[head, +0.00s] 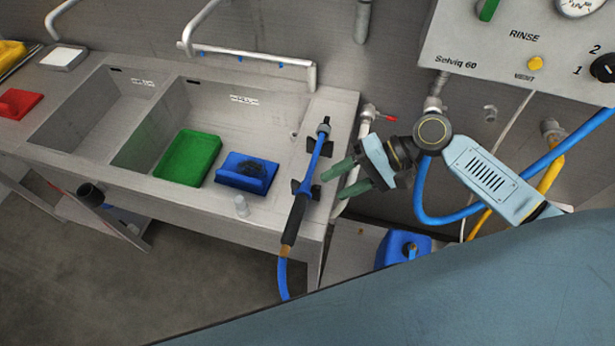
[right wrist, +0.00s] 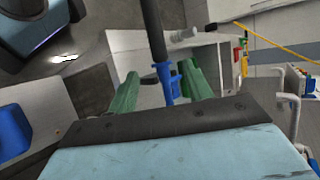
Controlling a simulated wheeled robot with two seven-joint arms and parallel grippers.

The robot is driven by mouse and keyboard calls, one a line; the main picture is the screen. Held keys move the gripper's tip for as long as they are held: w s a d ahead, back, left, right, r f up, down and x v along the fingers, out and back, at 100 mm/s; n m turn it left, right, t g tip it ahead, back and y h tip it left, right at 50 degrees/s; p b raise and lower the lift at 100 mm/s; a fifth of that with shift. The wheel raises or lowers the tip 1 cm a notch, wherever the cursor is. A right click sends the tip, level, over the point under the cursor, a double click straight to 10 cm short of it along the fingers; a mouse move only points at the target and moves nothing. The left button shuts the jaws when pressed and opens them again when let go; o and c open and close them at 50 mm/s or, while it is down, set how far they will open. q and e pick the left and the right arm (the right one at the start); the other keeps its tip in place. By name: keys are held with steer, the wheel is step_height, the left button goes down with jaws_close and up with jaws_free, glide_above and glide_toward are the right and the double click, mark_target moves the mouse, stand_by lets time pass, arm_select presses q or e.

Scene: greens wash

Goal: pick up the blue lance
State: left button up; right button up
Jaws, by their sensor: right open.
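The blue lance (head: 312,168) has a black grip and a dark nozzle. It lies on dark holders along the right end of the steel sink counter, and a blue hose hangs from its near end. My right gripper (head: 334,185) is just right of the lance, its green fingers pointing at it. The gripper is open and empty. In the right wrist view the lance (right wrist: 170,88) shows in the gap between the spread fingers (right wrist: 157,88), seemingly beyond their tips. My left gripper is not in view.
Two sink basins are left of the lance. A control panel (head: 520,50) and hoses are at the right. A blue container (head: 392,250) stands below.

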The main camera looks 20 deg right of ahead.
mark_target(305, 204)
steer(key=x, duration=0.4)
steer(key=shift+a, duration=0.15)
steer(key=x, duration=0.3)
steer(key=p+x, duration=0.1)
steer(key=x, duration=0.1)
steer(key=shift+s+f, duration=0.2)
steer(key=shift+s, duration=0.05)
steer(key=c, duration=0.8)
